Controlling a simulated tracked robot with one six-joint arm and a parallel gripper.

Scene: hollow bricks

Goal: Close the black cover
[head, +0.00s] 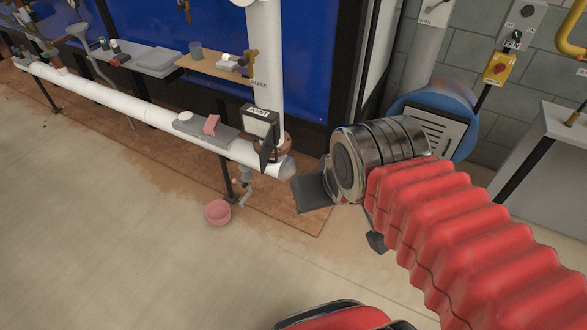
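A small black box (259,123) with a white-lettered label sits at the foot of the white vertical pipe. The black cover (266,152) looks like a thin flap standing out from the box's front, seen nearly edge-on, so it appears open. Its hinge is too small to make out. My gripper (340,222) is right of and nearer than the box, apart from the cover. Its two dark fingers are spread, with bare floor showing between them and nothing held.
A white horizontal pipe (130,112) runs left from the box. A grey plate with a pink block (211,125) lies on it. A pink bowl (218,212) stands on the floor below. A blue round unit (461,112) stands behind my wrist. Floor at front left is clear.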

